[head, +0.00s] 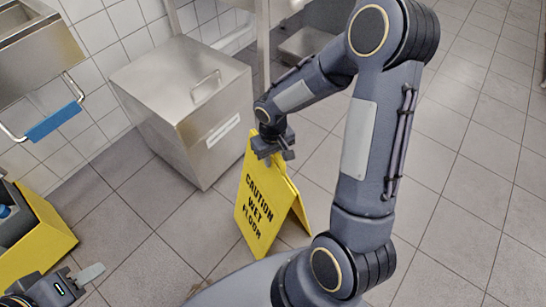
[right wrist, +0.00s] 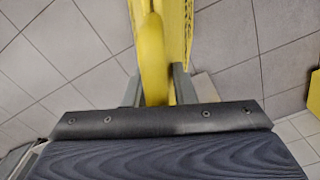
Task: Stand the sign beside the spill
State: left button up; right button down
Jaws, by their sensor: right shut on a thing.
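The yellow sign (head: 257,207), lettered "CAUTION WET FLOOR", is upright with its two panels spread apart at the bottom. My right gripper (head: 276,150) is shut on its top edge. In the right wrist view the yellow sign (right wrist: 153,60) runs between the two fingers (right wrist: 155,90). I cannot tell whether its feet touch the floor. I cannot clearly make out the spill; my arm and base hide part of the floor. My left gripper (head: 78,281) is at the bottom left, away from the sign, partly cut off, and its opening is unclear.
A steel lidded bin (head: 185,105) stands just behind and left of the sign. A yellow cart or bucket (head: 42,240) is at the left, below a steel sink unit (head: 35,50) with a blue-gripped handle. Tiled floor (head: 460,170) is clear on the right.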

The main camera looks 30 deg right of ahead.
jog(key=c, duration=1.2)
grip_release()
notch_tip(320, 180, up, 12)
jog(key=p, duration=0.4)
jog(key=s+a+r+t+y, duration=0.1)
jog(key=s+r+t, duration=0.1)
jog(key=s, duration=0.3)
jog(key=s+a+r+m+t+y, duration=0.1)
jog(key=s+r, duration=0.4)
jog(key=s, duration=0.1)
jog(key=s+a+r+t+y, duration=0.1)
jog(key=s+a+r+t, duration=0.1)
jog(key=s+r, duration=0.2)
jog(key=shift+s+a+m+t+y, duration=0.1)
jog(key=shift+s+m+t+y, duration=0.25)
jog(key=shift+s, duration=0.65)
